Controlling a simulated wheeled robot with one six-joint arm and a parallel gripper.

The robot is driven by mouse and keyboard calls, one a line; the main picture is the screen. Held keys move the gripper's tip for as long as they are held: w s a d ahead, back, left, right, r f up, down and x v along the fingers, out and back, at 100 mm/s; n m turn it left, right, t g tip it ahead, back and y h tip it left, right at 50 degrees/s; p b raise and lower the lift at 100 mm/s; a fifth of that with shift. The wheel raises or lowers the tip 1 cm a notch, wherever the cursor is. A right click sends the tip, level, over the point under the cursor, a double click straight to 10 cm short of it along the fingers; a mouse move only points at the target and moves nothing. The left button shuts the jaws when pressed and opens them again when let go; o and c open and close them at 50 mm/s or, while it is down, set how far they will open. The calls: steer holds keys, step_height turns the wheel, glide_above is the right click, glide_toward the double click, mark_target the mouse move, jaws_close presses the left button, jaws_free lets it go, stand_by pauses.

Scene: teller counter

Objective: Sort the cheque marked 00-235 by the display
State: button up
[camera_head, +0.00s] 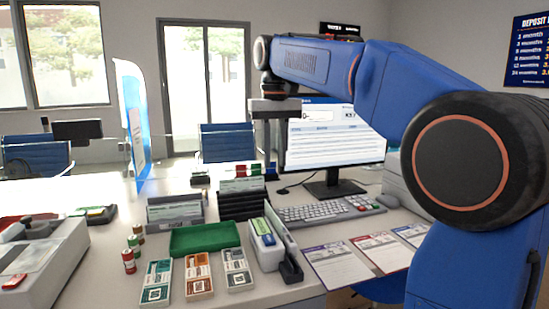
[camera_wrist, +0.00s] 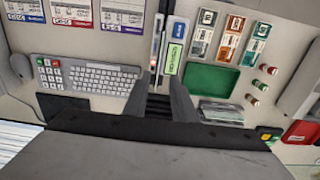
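The monitor (camera_head: 322,135) is lit with blue and white content, too small to read fully. No marking 00-235 is legible in either view, so I cannot tell which paper is that cheque. A white device (camera_head: 262,245) with a green label stands on the counter; it also shows in the wrist view (camera_wrist: 176,48). My gripper (camera_wrist: 158,84) hangs above the counter, its two dark fingers apart with nothing visible between them. The black slotted rack (camera_head: 243,205) lies below, seen through the gap. In the head view my gripper (camera_head: 282,150) points down before the monitor.
A keyboard (camera_head: 325,211) lies before the monitor. Three forms with coloured headers, including a red one (camera_head: 381,250), lie at the right. Small rolls (camera_head: 128,262) stand left.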

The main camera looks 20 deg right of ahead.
step_height(320, 180, down, 17)
steer(key=shift+w+f, duration=0.1)
steer(key=shift+f, duration=0.05)
stand_by(0.7)
jaws_close()
step_height(320, 180, up, 12)
steer(key=shift+f, duration=0.25)
stand_by(2.4)
steer(key=shift+a, duration=0.1)
stand_by(0.4)
